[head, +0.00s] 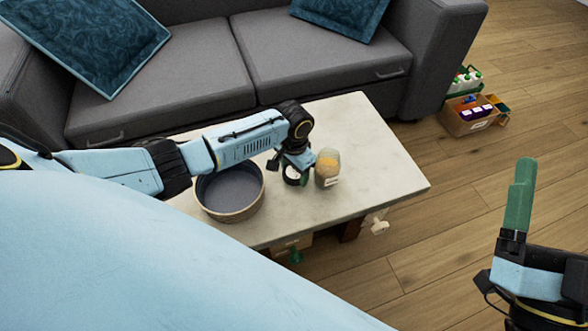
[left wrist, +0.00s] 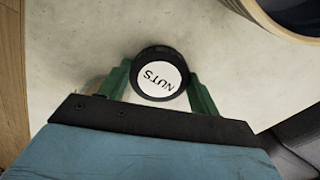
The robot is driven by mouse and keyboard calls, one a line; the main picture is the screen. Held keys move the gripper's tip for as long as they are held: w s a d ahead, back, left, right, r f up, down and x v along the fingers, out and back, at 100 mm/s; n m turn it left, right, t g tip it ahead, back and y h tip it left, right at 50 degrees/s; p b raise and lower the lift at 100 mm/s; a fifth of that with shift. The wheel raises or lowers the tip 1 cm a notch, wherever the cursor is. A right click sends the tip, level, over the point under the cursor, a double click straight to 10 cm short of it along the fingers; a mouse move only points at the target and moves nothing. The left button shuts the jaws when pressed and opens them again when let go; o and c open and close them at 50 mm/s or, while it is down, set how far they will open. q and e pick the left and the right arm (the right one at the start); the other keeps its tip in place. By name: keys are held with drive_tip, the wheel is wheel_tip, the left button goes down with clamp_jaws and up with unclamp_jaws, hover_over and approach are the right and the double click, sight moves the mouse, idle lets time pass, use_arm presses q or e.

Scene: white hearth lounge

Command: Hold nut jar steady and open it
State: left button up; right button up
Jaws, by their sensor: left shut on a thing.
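A round black lid (left wrist: 160,74) with a white top marked NUTS sits between the green fingers of my left gripper (left wrist: 160,82) in the left wrist view. In the head view, the same black lid (head: 292,175) shows low over the table, under my left gripper (head: 293,168), which is shut on it. I cannot tell whether a jar body is beneath it. A glass jar (head: 328,170) with yellow-orange contents and a pale label stands just right of the lid. My right gripper (head: 522,190) is raised at the far right, away from the table; its finger opening cannot be made out.
The pale marble table (head: 375,170) is clear right of the jar. A round basket (head: 232,208) with a dark inside stands to the left, under my left arm. A grey sofa (head: 200,70) lines the back. Boxes of goods (head: 474,115) stand on the floor at right.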

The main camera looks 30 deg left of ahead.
use_arm(q)
drive_tip(key=shift+f, duration=0.15)
drive_tip(key=o, duration=1.1)
